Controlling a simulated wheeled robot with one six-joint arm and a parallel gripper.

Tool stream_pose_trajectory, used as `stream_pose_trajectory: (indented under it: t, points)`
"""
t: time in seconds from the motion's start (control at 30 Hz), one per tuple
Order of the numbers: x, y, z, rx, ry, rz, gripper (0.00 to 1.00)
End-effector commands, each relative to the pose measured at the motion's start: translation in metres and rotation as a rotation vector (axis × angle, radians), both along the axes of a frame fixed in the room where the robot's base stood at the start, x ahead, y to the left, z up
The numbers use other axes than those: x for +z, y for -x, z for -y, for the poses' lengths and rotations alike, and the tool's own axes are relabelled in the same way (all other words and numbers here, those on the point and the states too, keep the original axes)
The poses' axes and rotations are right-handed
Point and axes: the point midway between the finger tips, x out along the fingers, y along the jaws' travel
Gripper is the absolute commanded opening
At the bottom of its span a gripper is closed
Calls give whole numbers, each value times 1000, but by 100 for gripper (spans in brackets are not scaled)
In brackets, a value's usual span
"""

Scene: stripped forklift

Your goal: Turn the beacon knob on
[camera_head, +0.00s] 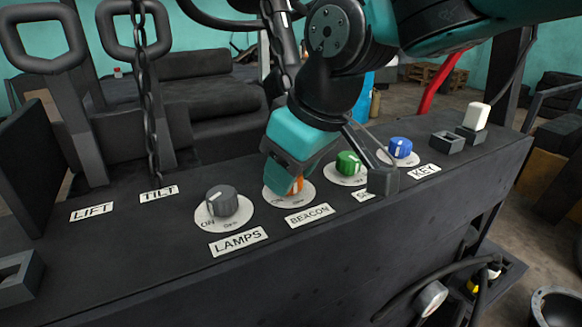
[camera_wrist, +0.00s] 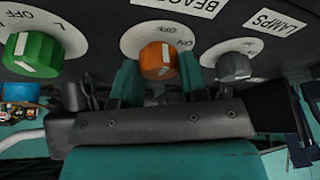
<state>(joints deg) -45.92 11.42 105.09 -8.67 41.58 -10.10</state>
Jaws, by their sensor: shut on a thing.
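The orange beacon knob (camera_head: 297,186) sits on a round white dial plate (camera_head: 303,199) above the BEACON label (camera_head: 308,215). My gripper (camera_head: 286,182) is at this knob and hides much of it in the head view. In the wrist view the orange knob (camera_wrist: 158,60) is between my two teal fingers (camera_wrist: 158,78), one at each side, and they are shut on it. Its white pointer line faces the label side of the dial, roughly toward the OFF marking.
The grey lamps knob (camera_head: 223,201) is close on the left. The green knob (camera_head: 349,163) is close on the right, with the blue key knob (camera_head: 400,148) beyond. Hanging chains (camera_head: 148,100) and lever handles stand at the left. A white switch (camera_head: 477,115) is at the far right.

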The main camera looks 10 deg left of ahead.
Motion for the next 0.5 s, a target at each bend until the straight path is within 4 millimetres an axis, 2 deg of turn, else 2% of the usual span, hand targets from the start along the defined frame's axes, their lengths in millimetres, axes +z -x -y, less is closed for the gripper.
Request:
stream_pose_trajectory:
  t: [0.23, 0.5]
  points:
    - [0, 1, -1, -105, -1, 1, 16]
    - [0, 2, -1, -336, -1, 1, 16]
